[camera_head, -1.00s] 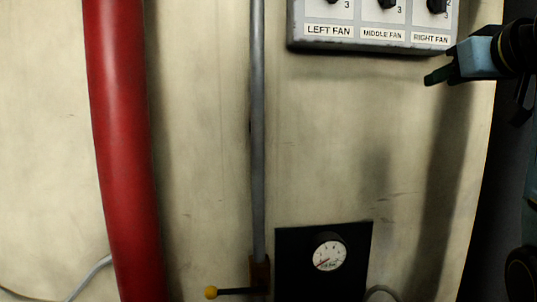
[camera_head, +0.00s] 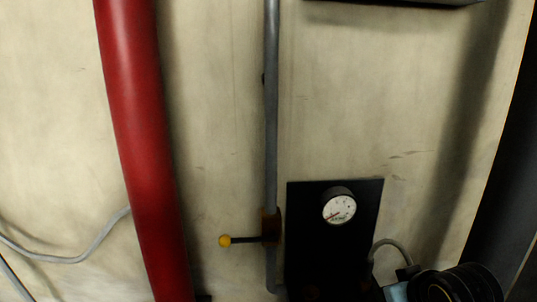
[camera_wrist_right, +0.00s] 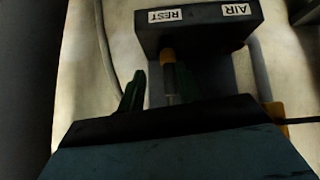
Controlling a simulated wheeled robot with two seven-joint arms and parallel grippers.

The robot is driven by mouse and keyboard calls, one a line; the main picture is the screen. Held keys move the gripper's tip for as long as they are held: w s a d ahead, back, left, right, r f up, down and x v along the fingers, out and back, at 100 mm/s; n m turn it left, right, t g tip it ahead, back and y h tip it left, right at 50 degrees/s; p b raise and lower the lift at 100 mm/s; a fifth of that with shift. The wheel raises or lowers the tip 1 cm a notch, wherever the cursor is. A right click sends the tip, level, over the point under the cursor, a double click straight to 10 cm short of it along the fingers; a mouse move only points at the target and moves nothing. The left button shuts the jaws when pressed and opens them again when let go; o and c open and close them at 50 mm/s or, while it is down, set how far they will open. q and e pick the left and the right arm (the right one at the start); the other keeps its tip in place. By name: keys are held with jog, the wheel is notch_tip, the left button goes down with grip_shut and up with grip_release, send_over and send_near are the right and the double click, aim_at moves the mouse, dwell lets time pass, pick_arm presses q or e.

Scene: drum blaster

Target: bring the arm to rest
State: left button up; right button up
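My right arm's wrist (camera_head: 450,286) is at the bottom right of the head view, with its gripper mostly cut off. In the right wrist view, my right gripper (camera_wrist_right: 160,85) has its two green fingers apart. A dark box (camera_wrist_right: 200,36) with upside-down labels REST (camera_wrist_right: 165,16) and AIR (camera_wrist_right: 237,9) lies beyond the fingers. A small lever with a yellow part (camera_wrist_right: 167,57) stands out from the box, lined up between the fingers in the picture; I cannot tell whether they touch it. My left gripper is not in view.
A black panel with a white gauge (camera_head: 339,207) is left of my right wrist. A yellow-knobbed valve lever (camera_head: 225,241) sits on a grey pipe (camera_head: 271,120). A thick red pipe (camera_head: 140,130) is further left.

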jog(key=s+a+f+g, duration=0.1)
jog(key=s+f+g, duration=0.1)
jog(key=s+f, duration=0.45)
jog(key=s+a+f+g, duration=0.1)
jog(key=s+f, duration=0.3)
jog(key=s, duration=0.6)
jog(key=s+a+f+g, duration=0.1)
jog(key=s+f+g, duration=0.1)
jog(key=s+f, duration=0.45)
jog(key=s+f+g+b, duration=0.1)
jog(key=s+f+b, duration=0.1)
jog(key=f, duration=1.2)
jog(key=s+f+b, duration=0.2)
jog(key=f, duration=1.3)
jog(key=s+d+f+g+b, duration=0.1)
jog(key=s+d+f+b, duration=0.2)
jog(key=s+f, duration=1.2)
jog(key=shift+s+f+b, duration=0.25)
jog(key=shift+f+b, duration=0.2)
jog(key=shift+f, duration=0.5)
jog(key=shift+w, duration=0.1)
